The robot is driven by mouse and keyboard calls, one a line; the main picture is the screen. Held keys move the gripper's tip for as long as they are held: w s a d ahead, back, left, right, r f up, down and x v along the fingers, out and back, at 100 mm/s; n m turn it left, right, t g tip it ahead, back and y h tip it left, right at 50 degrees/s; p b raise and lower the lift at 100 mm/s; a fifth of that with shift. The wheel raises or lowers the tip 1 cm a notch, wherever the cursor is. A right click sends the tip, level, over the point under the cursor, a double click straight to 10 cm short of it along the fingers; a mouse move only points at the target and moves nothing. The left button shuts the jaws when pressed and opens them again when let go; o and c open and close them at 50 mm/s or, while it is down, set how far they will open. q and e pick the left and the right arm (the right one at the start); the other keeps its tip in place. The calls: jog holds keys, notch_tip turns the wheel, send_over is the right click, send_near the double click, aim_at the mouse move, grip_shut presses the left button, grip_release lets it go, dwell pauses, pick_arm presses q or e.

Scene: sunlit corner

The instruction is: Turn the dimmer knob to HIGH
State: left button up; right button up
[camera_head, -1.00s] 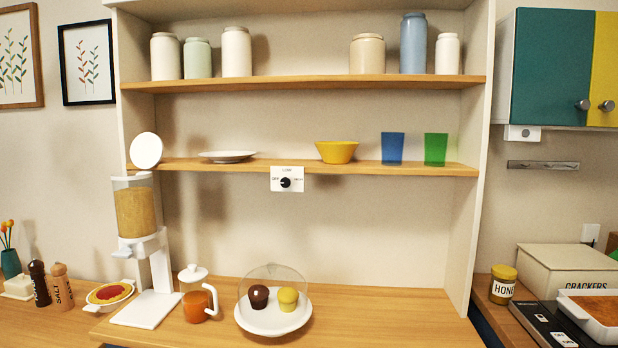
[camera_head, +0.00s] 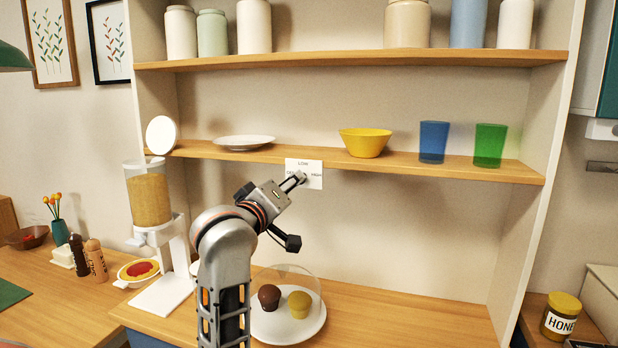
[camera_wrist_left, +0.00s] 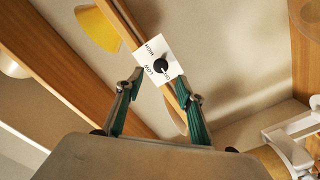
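The white dimmer plate (camera_head: 312,166) is on the front edge of the middle shelf, with LOW at its top, OFF on its left and HIGH on its right. My left gripper (camera_head: 299,179) is in front of it and hides the knob in the head view. In the left wrist view, the round black knob (camera_wrist_left: 160,66) sits on the plate (camera_wrist_left: 143,58) just beyond the fingertips. Its pale mark appears to face OFF. My left gripper (camera_wrist_left: 158,82) is open and empty, one finger on each side of the knob's line. I cannot tell whether it touches. My right gripper is not in view.
A yellow bowl (camera_head: 365,143) and a white plate (camera_head: 244,142) stand on the shelf (camera_head: 450,169) near the dimmer. Below, a cereal dispenser (camera_head: 150,200) and a dome-covered plate (camera_head: 290,328) stand on the counter. The space under the shelf to the right is clear.

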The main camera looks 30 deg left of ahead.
pick_arm(q)
jog(key=x, duration=0.6)
jog(key=shift+w, duration=0.4)
grip_shut()
